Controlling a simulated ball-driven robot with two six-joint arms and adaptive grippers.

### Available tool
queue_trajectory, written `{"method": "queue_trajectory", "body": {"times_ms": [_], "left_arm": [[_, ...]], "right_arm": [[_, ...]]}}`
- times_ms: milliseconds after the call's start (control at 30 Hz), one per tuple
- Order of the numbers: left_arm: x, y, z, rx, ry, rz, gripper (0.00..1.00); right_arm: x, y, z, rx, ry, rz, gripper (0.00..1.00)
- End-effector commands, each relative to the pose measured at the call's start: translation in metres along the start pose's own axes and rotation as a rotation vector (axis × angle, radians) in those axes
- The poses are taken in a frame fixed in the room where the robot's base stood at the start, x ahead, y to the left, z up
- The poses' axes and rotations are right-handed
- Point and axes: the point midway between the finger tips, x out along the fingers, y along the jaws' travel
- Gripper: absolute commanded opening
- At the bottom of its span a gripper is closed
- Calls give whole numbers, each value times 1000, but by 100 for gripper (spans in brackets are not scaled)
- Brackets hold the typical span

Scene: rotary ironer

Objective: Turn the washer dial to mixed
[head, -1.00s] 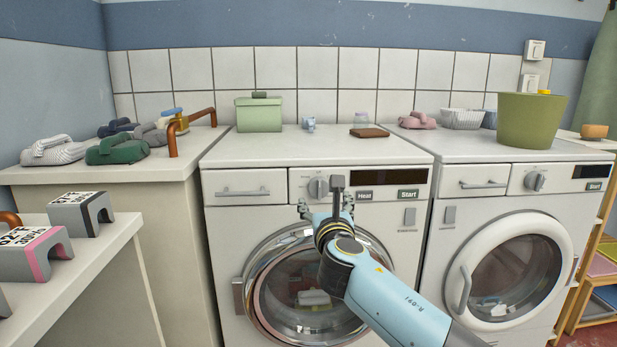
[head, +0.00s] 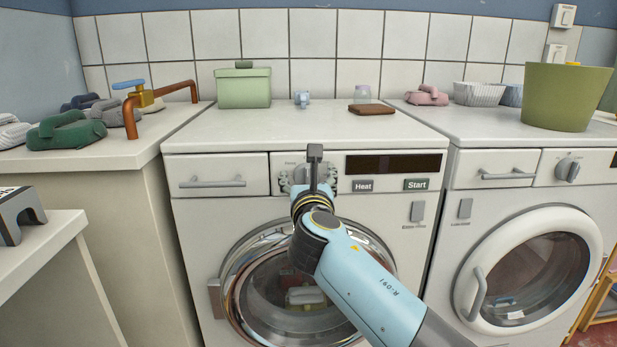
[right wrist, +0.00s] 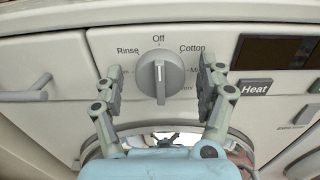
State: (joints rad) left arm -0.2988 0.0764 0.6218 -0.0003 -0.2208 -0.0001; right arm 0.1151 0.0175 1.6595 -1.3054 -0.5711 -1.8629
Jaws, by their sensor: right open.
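The left washer (head: 200,240) has a round grey dial (right wrist: 160,80) on its white front panel. In the right wrist view the dial's raised grip points straight up at "Off". "Rinse" is at its upper left and "Cotton" at its upper right. A label starting with "M" on the right is partly hidden by a finger. My right gripper (right wrist: 157,82) is open, its fingers on either side of the dial with visible gaps. In the head view the right gripper (head: 308,180) covers much of the dial. My left gripper is not in view.
Right of the dial are a dark display (head: 393,164), a Heat button (head: 362,186) and a Start button (head: 416,184). A drawer handle (head: 212,182) sticks out on the left. The round glass door (head: 262,285) is below. A second washer (head: 470,200) stands to the right.

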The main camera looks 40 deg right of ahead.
Motion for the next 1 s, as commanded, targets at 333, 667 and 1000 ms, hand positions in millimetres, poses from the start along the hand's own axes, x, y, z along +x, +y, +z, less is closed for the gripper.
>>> {"method": "queue_trajectory", "body": {"times_ms": [333,667,1000], "left_arm": [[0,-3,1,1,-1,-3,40],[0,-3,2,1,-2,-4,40],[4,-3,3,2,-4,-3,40]], "right_arm": [[0,0,0,0,0,0,40],[0,0,0,9,0,0,19],[0,-1,-1,152,-1,0,19]]}}
